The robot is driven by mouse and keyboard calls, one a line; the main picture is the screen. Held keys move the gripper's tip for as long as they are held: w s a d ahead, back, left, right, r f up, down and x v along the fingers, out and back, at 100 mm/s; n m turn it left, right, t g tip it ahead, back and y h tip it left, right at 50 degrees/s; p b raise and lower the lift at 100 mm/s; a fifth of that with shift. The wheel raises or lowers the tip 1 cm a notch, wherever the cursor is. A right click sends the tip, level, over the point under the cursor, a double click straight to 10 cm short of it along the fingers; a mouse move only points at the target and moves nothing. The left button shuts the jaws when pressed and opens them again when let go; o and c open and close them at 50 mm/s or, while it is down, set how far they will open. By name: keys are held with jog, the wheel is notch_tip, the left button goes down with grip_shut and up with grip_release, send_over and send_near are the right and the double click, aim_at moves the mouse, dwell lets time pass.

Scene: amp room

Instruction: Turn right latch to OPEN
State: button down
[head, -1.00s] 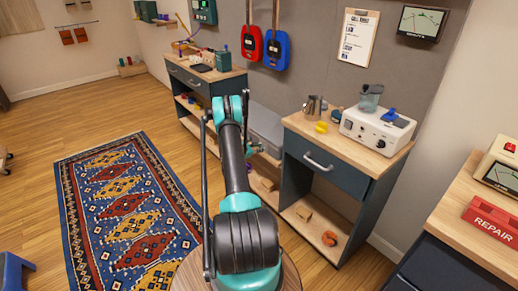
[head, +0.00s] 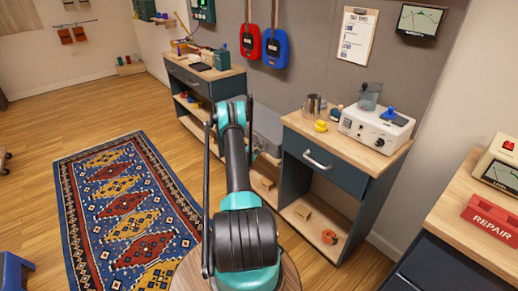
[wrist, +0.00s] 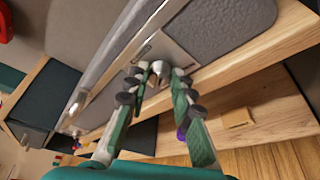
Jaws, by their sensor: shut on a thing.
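A grey case (head: 267,124) stands between the two workbenches in the head view, partly hidden by my arm. In the wrist view the case (wrist: 222,32) shows a textured grey side, a metal rim and a metal plate with a small silver latch (wrist: 160,68). A small label beside the latch is too small to read. My gripper (wrist: 157,76) has its two fingers on either side of the latch, shut on it. The fingertips partly hide the latch, so its exact turn is hard to tell. My gripper is hidden in the head view.
The right workbench (head: 326,165) bears a white device (head: 375,128), a metal cup and a yellow item. The left workbench (head: 205,80) stands behind. In the wrist view a wooden shelf edge (wrist: 240,70) runs close by the fingers. The patterned rug (head: 125,205) lies on open floor.

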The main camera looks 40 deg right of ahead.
dwell(0.4)
jog(key=c, duration=1.3)
grip_release()
jog(key=shift+r, duration=0.1)
notch_tip(320, 180, up, 10)
jog(key=shift+f, duration=0.1)
